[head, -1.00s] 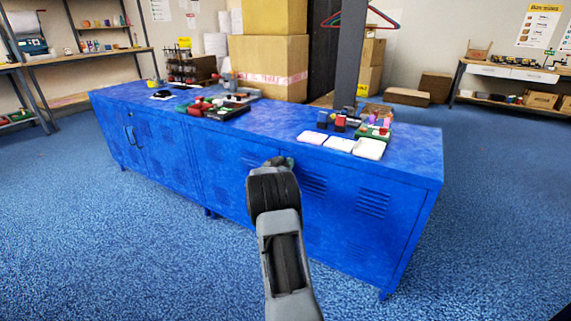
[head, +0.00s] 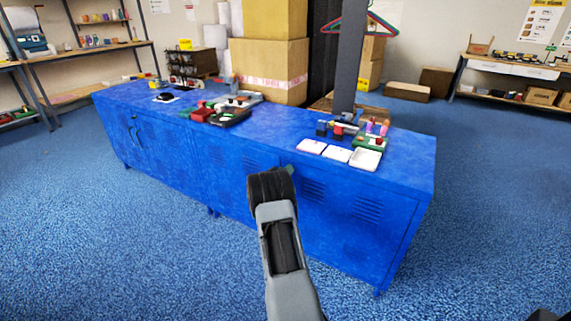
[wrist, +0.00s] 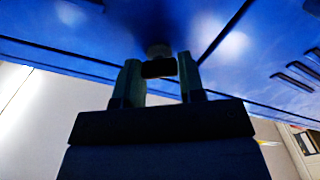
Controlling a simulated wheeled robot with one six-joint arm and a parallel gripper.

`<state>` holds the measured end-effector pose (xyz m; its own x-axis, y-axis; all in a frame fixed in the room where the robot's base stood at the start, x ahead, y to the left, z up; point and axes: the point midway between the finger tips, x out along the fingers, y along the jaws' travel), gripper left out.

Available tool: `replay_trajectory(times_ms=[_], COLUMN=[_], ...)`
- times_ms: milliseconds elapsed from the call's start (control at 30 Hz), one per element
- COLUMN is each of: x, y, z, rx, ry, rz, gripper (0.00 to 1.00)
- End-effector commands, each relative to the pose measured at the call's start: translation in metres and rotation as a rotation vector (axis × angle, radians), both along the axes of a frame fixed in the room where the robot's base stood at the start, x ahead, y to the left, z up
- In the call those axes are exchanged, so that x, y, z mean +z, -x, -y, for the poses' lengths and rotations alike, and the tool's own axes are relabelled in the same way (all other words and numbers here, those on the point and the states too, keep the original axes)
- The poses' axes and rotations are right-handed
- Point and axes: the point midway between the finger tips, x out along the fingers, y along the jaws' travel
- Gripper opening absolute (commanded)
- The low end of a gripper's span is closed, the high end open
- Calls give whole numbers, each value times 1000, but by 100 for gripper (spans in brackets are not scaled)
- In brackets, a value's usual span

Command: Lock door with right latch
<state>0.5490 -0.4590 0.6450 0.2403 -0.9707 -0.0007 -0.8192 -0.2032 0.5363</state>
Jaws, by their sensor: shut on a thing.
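The blue locker cabinet (head: 230,165) stands low across the middle of the head view, with louvred door panels on its front. My gripper (head: 289,171) is at the cabinet's front face, just below the top edge; my arm hides most of it and the latch in the head view. In the wrist view, the two greenish fingers of my gripper (wrist: 160,75) are on either side of a small dark latch knob (wrist: 158,67), shut on it. The knob sits on the blue door, close to a dark seam. The latch's exact turn is too dark to tell.
On the cabinet top are white trays (head: 338,153), small coloured parts and a dark tray (head: 230,118). Cardboard boxes (head: 270,72) and a grey post (head: 347,60) stand behind. Shelving is at left, a workbench (head: 510,70) at right. The blue floor in front is clear.

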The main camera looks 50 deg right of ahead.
Motion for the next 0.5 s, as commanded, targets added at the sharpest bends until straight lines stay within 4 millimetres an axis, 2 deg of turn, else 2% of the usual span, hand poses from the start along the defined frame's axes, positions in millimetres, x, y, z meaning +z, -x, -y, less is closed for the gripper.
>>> replay_trajectory(times_ms=[33, 500], x=[5, 1], y=[-1, -2], z=[0, -1], rx=[2, 2], ry=[10, 118], rz=[-43, -475], gripper=[12, 12])
